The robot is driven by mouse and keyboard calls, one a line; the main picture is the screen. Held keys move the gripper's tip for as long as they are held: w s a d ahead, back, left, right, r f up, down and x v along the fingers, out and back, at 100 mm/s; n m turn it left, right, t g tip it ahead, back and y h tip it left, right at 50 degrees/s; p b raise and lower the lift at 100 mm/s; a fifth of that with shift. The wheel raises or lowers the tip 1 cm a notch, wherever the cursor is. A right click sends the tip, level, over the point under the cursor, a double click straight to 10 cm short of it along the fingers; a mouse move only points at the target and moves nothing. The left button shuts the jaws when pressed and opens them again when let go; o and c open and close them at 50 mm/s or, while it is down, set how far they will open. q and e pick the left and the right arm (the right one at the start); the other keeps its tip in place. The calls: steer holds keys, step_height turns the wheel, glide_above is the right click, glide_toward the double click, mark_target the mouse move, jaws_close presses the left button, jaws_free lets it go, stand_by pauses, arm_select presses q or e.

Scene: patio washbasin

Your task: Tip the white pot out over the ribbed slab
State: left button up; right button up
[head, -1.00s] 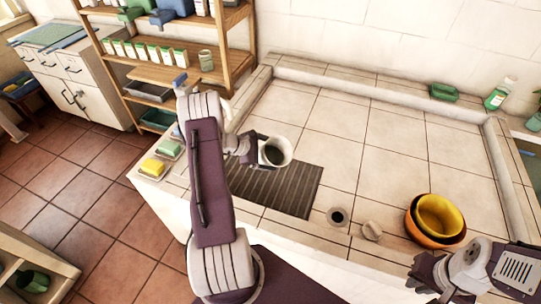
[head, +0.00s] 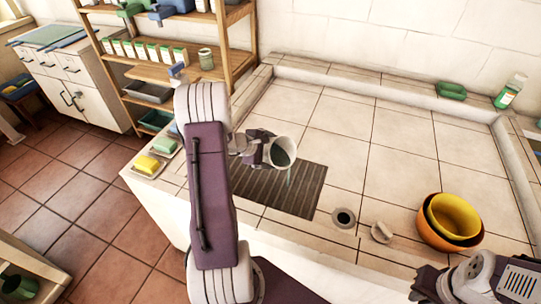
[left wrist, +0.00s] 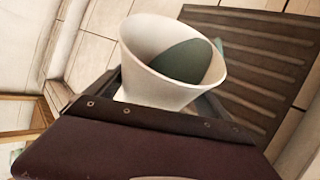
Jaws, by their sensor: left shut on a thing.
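The white pot (head: 281,152) is tilted over the dark ribbed slab (head: 306,190), its mouth turned to the right and down. Greenish liquid shows inside it, and a thin stream runs from its lip toward the slab. My left gripper (head: 258,150) is shut on the pot and holds it above the slab. In the left wrist view the pot (left wrist: 150,75) sits between the jaws with dark green liquid inside, and the ribbed slab (left wrist: 265,45) lies beyond. My right gripper (head: 426,286) is at the bottom right edge, partly cut off; its jaws are unclear.
A drain hole (head: 343,217) and a pale stopper (head: 382,232) lie right of the slab. Nested yellow and orange bowls (head: 452,216) stand further right. Sponges (head: 147,164) sit at the basin's left edge. A green dish (head: 452,91) and a bottle (head: 510,92) stand at the back.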

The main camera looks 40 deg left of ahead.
mark_target(278, 164)
arm_select(q)
steer(key=shift+d+f+m+y+b, duration=0.1)
steer(key=shift+f+m+y+b, duration=0.3)
steer(key=shift+b, duration=1.8)
steer(key=y+b, duration=0.1)
steer(key=b, duration=0.5)
steer(key=d+f+m+t+y+b, duration=0.1)
steer(key=y+b, duration=0.1)
steer(key=b, duration=0.4)
steer(key=shift+s+d+m, duration=0.2)
steer(key=shift+m, duration=0.1)
steer(key=d+y+b, duration=0.1)
steer(key=b, duration=0.3)
steer(key=m+t+y+b, duration=0.1)
steer(key=b, duration=0.3)
steer(key=shift+s+d+r+b, duration=0.2)
steer(key=shift+d+r+b, duration=0.1)
steer(key=shift+d, duration=0.1)
steer(key=shift+d+r+m+y+b, duration=0.15)
steer(key=shift+m+y+b, duration=0.2)
steer(key=shift+b, duration=0.2)
steer(key=shift+t, duration=0.3)
